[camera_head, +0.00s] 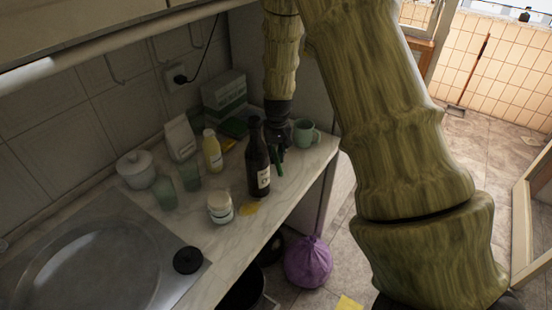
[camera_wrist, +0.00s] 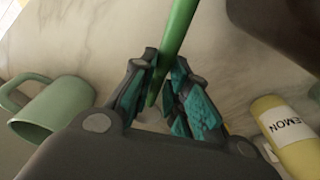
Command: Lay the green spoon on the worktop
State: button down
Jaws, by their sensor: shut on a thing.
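In the wrist view the green spoon (camera_wrist: 180,35) is between the fingers of my gripper (camera_wrist: 165,85), which is shut on it. Its far end runs out of the top of the picture. In the head view my gripper (camera_head: 278,150) is over the back right of the worktop (camera_head: 290,185), just behind the dark bottle. The spoon (camera_head: 280,168) shows there as a small green piece to the right of the bottle. I cannot tell whether it touches the worktop.
The dark bottle (camera_head: 258,165) stands close to the left of my gripper. A green mug (camera_head: 305,133) is close on the right and also shows in the wrist view (camera_wrist: 55,105). A lemon bottle (camera_wrist: 288,130), jar (camera_head: 220,208) and glasses (camera_head: 190,174) stand nearby. The worktop's front edge is open.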

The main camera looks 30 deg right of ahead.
aim_at(276, 156)
jog(key=f, duration=0.3)
jog(key=shift+w+f+p, duration=0.15)
jog(key=shift+w+p, duration=0.1)
jog(key=shift+p, duration=0.1)
jog(key=shift+s+a+r, duration=0.1)
jog(key=shift+s+r, duration=0.1)
jog(key=c, duration=1.8)
grip_release()
jog(key=shift+w+f, duration=0.1)
jog(key=shift+f, duration=0.15)
jog(key=shift+c, duration=0.2)
jog(key=o, duration=0.5)
jog(key=shift+c, duration=0.2)
jog(key=shift+r, duration=0.1)
notch_tip(276, 156, up, 12)
jog(key=s+b, duration=0.1)
jog(key=b, duration=0.1)
jog(key=shift+s+a+b, duration=0.2)
jog(key=shift+a+b, duration=0.05)
jog(key=shift+b, duration=0.15)
